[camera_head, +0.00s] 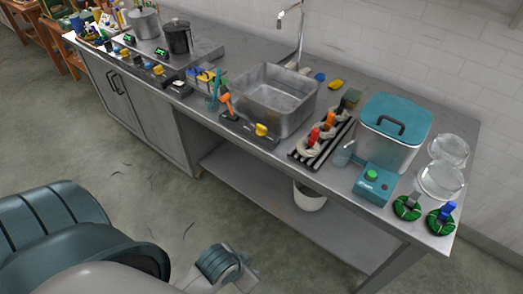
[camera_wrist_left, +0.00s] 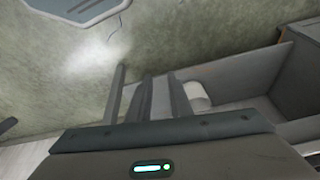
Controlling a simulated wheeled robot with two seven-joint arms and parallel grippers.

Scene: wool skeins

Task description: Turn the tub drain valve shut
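The metal tub (camera_head: 275,98) is set into the counter. A dark panel (camera_head: 240,128) along its front edge carries a yellow knob (camera_head: 261,129) and an orange lever-like handle (camera_head: 226,101) tilted up at the left. I cannot tell which of these is the drain valve or how it is turned. My left gripper (camera_wrist_left: 148,95) shows in the left wrist view as dark upright bars over the floor, away from the tub. Nothing is visibly held, and its opening is unclear. My right gripper is not in view.
A faucet (camera_head: 298,30) rises behind the tub. To the right are a striped rack (camera_head: 318,145), a teal-lidded container (camera_head: 392,130) and green rings (camera_head: 406,208). Pots (camera_head: 178,37) stand at the far left. A white bucket (camera_head: 309,196) stands on the lower shelf. Floor in front is open.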

